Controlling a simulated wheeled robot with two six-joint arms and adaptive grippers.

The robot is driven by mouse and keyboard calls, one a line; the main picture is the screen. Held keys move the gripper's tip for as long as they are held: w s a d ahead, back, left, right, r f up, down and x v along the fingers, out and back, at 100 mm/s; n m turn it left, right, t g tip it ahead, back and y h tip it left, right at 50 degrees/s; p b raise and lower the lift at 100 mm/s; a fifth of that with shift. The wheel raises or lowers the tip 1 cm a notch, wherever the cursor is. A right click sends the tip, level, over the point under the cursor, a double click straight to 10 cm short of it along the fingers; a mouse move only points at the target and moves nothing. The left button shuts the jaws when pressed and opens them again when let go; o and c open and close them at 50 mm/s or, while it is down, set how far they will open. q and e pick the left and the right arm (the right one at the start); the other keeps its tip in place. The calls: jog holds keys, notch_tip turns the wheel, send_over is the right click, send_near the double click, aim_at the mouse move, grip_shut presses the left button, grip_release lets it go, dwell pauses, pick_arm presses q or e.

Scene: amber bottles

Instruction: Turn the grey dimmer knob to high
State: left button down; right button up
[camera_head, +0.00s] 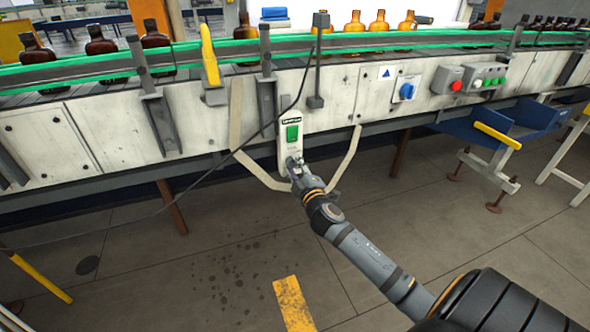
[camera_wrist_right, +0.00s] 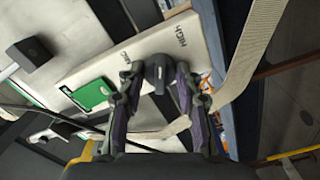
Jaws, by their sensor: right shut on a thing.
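The grey dimmer knob (camera_wrist_right: 158,72) is on a pale panel (camera_wrist_right: 135,60) and sits between the two fingers of my right gripper (camera_wrist_right: 158,80). The gripper is shut on the knob. A printed "HIGH" shows on the panel beyond the knob, with another small label to the left that I cannot read surely. Which way the knob points is hard to tell. In the head view the right gripper (camera_head: 294,168) reaches the lower part of the upright panel (camera_head: 283,151), and hides the knob. My left gripper is not in view.
A green switch (camera_head: 292,133) is above the gripper on the same panel. A pale bent guard (camera_head: 343,160) runs on both sides. A black cable (camera_head: 258,133) hangs at the left. Amber bottles (camera_head: 355,30) stand on the conveyor above. The floor below is open.

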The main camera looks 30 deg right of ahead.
jog(key=shift+f+m, duration=0.1)
jog(key=shift+m, duration=0.3)
dwell(0.3)
jog(key=o, duration=1.1)
jog(key=shift+o, duration=0.2)
jog(key=v, duration=1.2)
jog(key=shift+s, duration=0.1)
